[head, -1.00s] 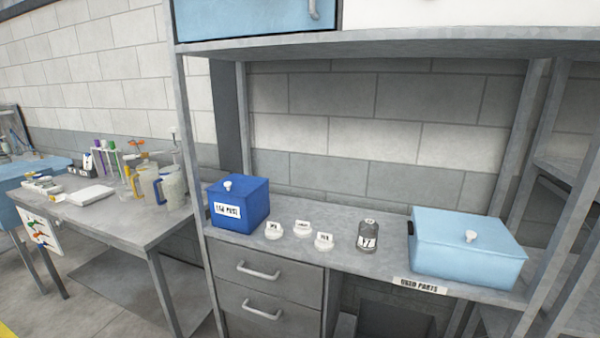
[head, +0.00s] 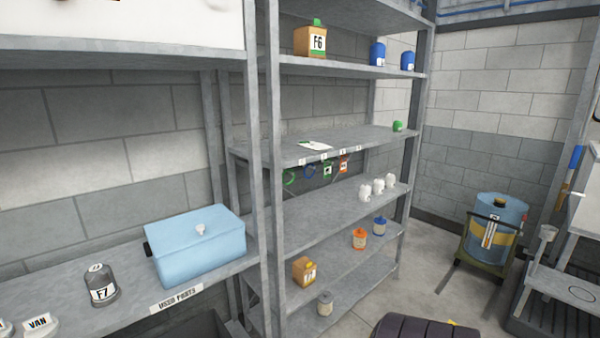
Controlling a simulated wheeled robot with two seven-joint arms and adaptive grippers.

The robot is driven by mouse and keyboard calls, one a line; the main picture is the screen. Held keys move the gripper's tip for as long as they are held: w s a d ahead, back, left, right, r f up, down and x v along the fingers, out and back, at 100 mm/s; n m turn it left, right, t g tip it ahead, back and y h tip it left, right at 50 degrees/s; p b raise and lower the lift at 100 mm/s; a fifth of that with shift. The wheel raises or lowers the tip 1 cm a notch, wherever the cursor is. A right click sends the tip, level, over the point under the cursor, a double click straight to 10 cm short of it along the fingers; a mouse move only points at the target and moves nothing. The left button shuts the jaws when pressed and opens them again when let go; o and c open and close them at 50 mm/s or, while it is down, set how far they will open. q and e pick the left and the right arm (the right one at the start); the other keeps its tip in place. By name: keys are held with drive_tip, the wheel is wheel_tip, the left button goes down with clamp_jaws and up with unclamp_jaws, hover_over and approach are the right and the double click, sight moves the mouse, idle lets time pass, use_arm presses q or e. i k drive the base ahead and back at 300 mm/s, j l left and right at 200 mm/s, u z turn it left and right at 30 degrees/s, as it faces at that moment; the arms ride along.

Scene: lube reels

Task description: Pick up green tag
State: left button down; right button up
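Several small coloured tags hang in a row under the front edge of the middle shelf of the tall grey rack. A green tag (head: 327,171) hangs between a blue ring-shaped item (head: 310,171) and an orange tag (head: 344,164). A green ring-shaped item (head: 289,178) hangs at the left end of the row. They are small, so their details are hard to make out. Neither of my grippers is in view.
The middle shelf (head: 370,143) holds a white sheet (head: 314,145) and a green container (head: 397,126). A light blue box (head: 195,245) sits on the left bench. A blue drum (head: 497,222) stands right, with open floor before it.

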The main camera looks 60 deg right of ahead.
sight(328, 169)
drive_tip(key=z, duration=2.1)
